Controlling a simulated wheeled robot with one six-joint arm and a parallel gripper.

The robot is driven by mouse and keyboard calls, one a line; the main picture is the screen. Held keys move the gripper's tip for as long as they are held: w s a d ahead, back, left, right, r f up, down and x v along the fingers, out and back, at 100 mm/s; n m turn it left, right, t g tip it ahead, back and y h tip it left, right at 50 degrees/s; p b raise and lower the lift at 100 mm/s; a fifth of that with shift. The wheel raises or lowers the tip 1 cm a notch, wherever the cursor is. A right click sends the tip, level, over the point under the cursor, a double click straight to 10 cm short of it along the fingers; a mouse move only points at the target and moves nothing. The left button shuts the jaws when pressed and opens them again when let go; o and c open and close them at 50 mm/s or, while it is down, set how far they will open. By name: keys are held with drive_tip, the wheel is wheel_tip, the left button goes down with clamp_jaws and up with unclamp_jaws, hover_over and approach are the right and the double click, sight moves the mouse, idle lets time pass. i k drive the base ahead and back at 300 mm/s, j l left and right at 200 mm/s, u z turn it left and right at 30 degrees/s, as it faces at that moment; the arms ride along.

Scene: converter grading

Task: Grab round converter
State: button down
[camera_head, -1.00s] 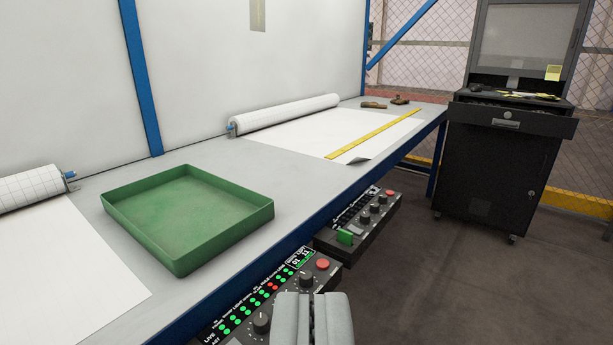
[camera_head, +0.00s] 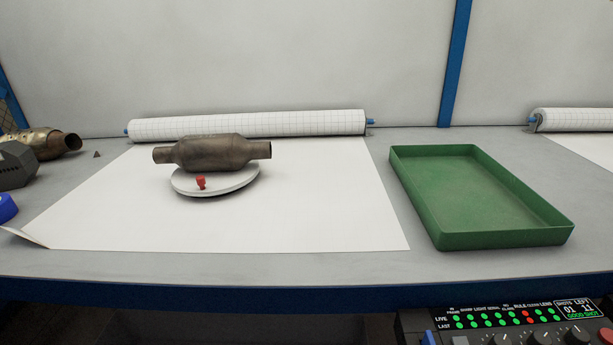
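A dull brown metal converter (camera_head: 212,153) with a rounded body and a pipe stub at each end lies on its side on a round white turntable (camera_head: 222,187). The turntable has a small red knob (camera_head: 201,182) at its front. A second, more golden brown converter (camera_head: 38,142) lies at the far left of the bench, cut off by the picture's edge. A green tray (camera_head: 484,197) stands to the right of the paper and is empty. My gripper does not show in this view.
White paper (camera_head: 335,215) from a gridded roll (camera_head: 250,124) covers the bench under the turntable. A dark grey block (camera_head: 16,166) and a blue object (camera_head: 6,208) sit at the left edge. A control panel (camera_head: 520,322) is below the bench's front edge at right.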

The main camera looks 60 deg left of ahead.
sight(225, 151)
drive_tip(key=u, duration=2)
